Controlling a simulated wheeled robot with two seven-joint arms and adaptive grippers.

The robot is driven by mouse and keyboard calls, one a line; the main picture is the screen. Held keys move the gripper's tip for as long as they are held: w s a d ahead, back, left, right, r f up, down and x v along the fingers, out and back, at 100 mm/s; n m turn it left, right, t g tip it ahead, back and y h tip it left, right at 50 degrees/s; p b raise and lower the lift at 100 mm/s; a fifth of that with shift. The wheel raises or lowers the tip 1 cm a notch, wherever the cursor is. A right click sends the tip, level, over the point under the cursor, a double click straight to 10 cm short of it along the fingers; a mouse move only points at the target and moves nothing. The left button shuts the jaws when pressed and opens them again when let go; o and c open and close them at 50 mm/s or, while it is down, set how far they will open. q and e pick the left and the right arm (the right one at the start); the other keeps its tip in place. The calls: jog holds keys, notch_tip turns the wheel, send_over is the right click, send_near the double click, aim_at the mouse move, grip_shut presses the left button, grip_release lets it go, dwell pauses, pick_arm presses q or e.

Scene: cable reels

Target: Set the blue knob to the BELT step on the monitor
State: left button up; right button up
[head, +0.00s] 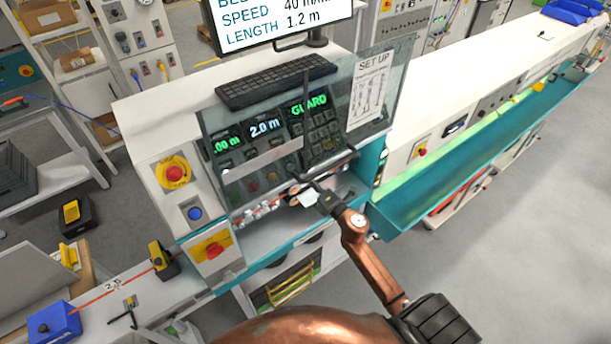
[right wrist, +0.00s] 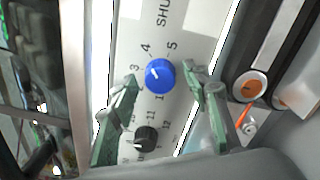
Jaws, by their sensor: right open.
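The blue knob (right wrist: 160,77) sits on a pale panel with printed numbers around it, including 3, 4 and 5. Its white mark points to the left and slightly up, roughly toward the 3. My right gripper (right wrist: 161,80) is open, one green finger on each side of the knob; I cannot tell whether they touch it. In the head view my right gripper (head: 302,192) is at the front of the console, and the knob cannot be made out. The monitor (head: 280,20) shows SPEED 40 and LENGTH 1.2 m; its top line is cut off. My left gripper is out of view.
A black knob (right wrist: 146,138) with its own numbers is beside the blue one. An orange button (right wrist: 249,86) is to the right. A clear panel with a SET UP sheet (head: 370,88) stands over the console, near the keyboard (head: 275,82) and a red stop button (head: 174,173).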

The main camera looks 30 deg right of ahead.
jog(key=s+d, duration=0.1)
jog(key=s, duration=1.1)
jog(key=shift+f, duration=0.2)
jog(key=shift+d, duration=0.1)
